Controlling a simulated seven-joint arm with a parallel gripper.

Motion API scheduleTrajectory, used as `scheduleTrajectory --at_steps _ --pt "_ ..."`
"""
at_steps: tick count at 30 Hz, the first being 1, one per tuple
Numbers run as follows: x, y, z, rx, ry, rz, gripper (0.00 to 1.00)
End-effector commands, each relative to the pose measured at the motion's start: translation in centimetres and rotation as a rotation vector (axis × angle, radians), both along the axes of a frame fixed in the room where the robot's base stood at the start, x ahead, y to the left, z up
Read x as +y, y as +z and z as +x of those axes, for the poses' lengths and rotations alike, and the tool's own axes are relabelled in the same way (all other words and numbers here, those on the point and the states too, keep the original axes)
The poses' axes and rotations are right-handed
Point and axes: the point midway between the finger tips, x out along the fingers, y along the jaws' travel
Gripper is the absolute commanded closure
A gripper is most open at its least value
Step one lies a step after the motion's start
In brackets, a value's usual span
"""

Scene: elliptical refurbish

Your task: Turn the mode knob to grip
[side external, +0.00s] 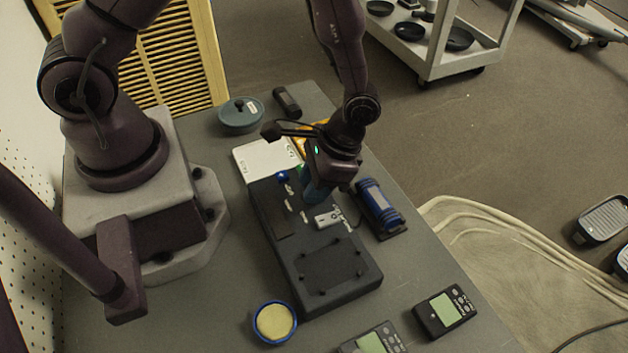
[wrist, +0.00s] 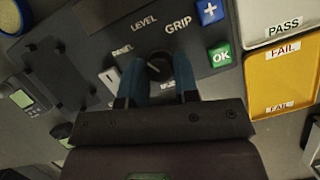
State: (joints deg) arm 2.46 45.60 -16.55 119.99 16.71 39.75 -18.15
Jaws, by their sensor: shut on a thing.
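The mode knob (wrist: 158,67) is a dark round knob on the dark control panel (wrist: 75,30). In the wrist view it sits between the blue fingertips of my gripper (wrist: 160,75), which is shut on it. The knob's exact pointer direction is hard to tell. In the side view my gripper (side external: 316,190) points down onto the panel device (side external: 335,285) and hides the knob.
A green OK button (wrist: 221,55) and a blue plus button (wrist: 209,11) lie right of the knob. White PASS (wrist: 270,15) and yellow FAIL (wrist: 283,80) trays are beyond. A blue cylindrical item (side external: 378,205) stands close right of the device, and a yellow-topped round tin (side external: 274,322) in front.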

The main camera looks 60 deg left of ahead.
Motion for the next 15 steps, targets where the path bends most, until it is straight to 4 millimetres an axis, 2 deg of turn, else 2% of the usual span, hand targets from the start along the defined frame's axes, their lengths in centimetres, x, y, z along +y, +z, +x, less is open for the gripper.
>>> scheduleTrajectory --at_steps 15 --pt "-0.33 0.08 -0.11 -0.001 -0.494 0.001 0.95"
